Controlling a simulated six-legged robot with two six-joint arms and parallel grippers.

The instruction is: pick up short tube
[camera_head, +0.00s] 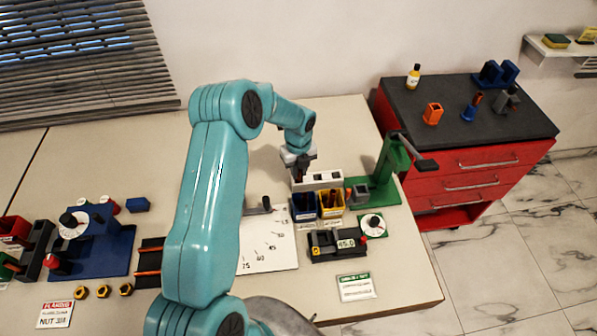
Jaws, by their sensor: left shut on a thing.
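My left gripper (299,172) points down at the back of the white block with dark holes (324,179). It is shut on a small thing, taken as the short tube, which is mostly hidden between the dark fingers. I cannot tell whether it is clear of the block. A blue bin (305,213) and a yellow bin (331,209) stand just in front of the block. My right gripper is not in view.
A green press (392,165) with a dark lever stands right of the block. A gauge with a display (345,243) and a white dial (373,225) lie in front. A white scale board (268,245) is left of them. A red drawer cabinet (470,185) stands further right.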

